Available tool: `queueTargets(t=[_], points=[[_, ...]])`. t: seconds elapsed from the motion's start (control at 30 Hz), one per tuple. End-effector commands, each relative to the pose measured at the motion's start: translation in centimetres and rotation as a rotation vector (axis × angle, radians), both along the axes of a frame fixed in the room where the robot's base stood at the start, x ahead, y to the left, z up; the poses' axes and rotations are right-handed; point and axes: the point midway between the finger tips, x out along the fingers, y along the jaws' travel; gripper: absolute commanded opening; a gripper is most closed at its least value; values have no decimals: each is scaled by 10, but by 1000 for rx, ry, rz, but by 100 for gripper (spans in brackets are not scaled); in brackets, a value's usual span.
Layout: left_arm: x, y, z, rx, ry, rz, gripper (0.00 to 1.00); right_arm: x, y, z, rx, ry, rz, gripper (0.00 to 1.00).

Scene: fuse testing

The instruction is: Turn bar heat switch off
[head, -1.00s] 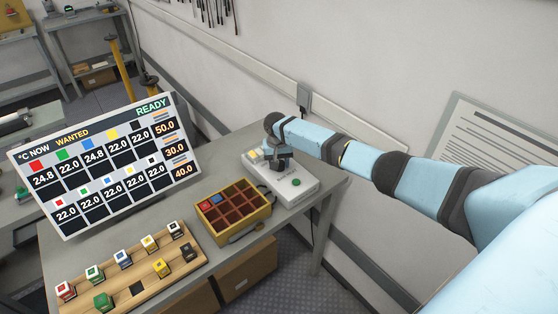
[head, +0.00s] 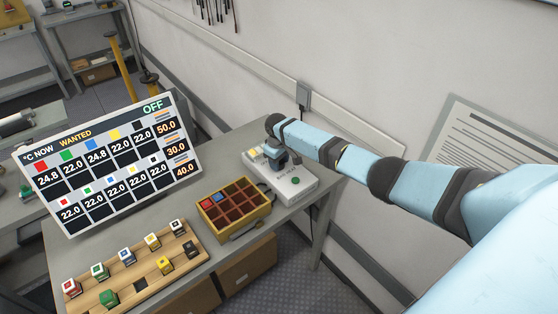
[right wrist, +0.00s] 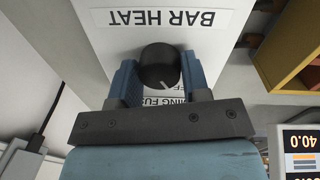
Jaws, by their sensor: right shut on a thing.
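The white bar heat box (head: 300,190) stands at the back right of the table. It also shows in the right wrist view (right wrist: 105,22), where its "BAR HEAT" label appears upside down. My right gripper (right wrist: 160,70) is shut on the black bar heat switch knob (right wrist: 158,60), with one blue finger on each side. A white pointer mark on the knob points to the lower right in the wrist view, by partly hidden lettering. In the head view my right gripper (head: 276,164) hides the knob. The display board (head: 110,165) reads "OFF". My left gripper is not in view.
A yellow partitioned box (head: 232,212) with a red and a blue cube stands left of the bar heat box. A wooden rack (head: 125,285) holds several coloured cubes at the front. The wall is close behind the table.

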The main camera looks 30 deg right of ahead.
Motion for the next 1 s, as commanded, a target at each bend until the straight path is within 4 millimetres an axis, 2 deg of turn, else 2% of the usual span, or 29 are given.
queueTargets(t=[0.6, 0.63, 0.7, 0.73, 1.0], points=[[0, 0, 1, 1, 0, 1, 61, 0, 0, 0, -1, -1, 44, 19], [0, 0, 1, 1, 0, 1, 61, 0, 0, 0, -1, -1, 43, 48], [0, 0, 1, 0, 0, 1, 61, 0, 0, 0, -1, -1, 43, 64], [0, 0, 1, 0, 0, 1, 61, 0, 0, 0, -1, -1, 43, 68], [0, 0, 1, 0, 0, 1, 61, 0, 0, 1, -1, -1, 42, 68]])
